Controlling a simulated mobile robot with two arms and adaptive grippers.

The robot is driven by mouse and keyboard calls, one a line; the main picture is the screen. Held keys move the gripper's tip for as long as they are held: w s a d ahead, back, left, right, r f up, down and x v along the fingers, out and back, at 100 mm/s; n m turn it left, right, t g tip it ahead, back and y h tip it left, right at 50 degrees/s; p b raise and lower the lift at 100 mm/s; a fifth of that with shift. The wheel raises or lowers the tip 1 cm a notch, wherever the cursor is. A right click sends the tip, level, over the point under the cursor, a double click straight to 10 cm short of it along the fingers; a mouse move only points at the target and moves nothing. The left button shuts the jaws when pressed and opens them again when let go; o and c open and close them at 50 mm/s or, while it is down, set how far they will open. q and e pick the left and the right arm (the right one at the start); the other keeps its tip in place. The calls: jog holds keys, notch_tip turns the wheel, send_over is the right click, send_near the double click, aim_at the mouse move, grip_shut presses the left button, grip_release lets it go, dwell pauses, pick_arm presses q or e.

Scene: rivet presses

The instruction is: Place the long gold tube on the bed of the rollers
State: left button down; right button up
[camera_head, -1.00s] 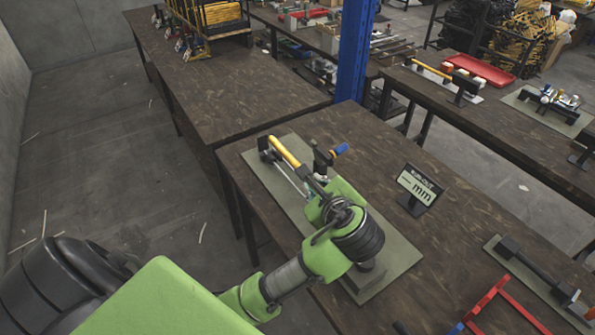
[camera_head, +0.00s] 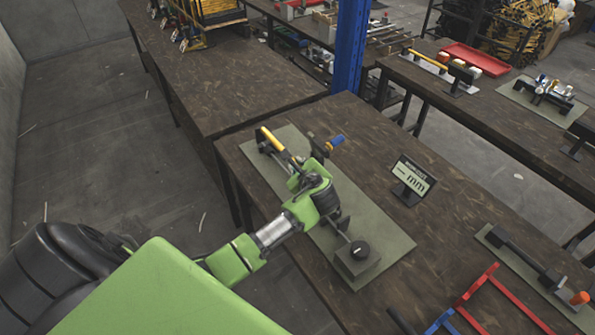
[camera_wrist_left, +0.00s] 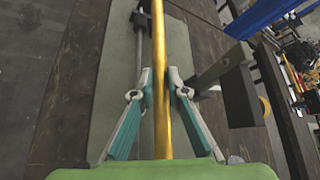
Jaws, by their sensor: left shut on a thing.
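The long gold tube (camera_head: 273,142) shows its far end above the green mat's far end in the head view. In the left wrist view it (camera_wrist_left: 160,40) runs lengthwise through the picture. My left gripper (camera_wrist_left: 160,78) is shut on it, one finger on each side. The black and grey fixture with a steel rod (camera_wrist_left: 139,55) lies beside and below the tube. In the head view its grey block with a black knob (camera_head: 357,258) stands at the near end. My arm hides the middle of the fixture and the tube's near part. I cannot tell whether the tube touches the rollers.
A small "mm" sign (camera_head: 412,181) stands on the table. Red frame pieces (camera_head: 508,300) and another fixture (camera_head: 530,262) are at the near right. The green mat (camera_head: 390,243) has bare room near its right edge.

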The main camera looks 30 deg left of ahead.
pick_arm(q)
notch_tip(320, 180, down, 2)
jog(key=shift+d+f, duration=0.15)
jog(key=shift+f, duration=0.05)
pick_arm(e)
jog(key=shift+d+r, duration=0.3)
jog(key=shift+r, duration=0.05)
pick_arm(q)
jog(key=c, duration=2)
grip_release()
jog(key=shift+o, duration=0.2)
pick_arm(e)
jog(key=shift+d, duration=0.1)
pick_arm(q)
jog(key=shift+s, duration=0.1)
jog(key=v, duration=1.2)
jog(key=shift+b, duration=0.4)
pick_arm(e)
jog(key=shift+a+f, duration=0.2)
jog(key=shift+f, duration=0.35)
pick_arm(q)
jog(key=shift+s+f, duration=0.1)
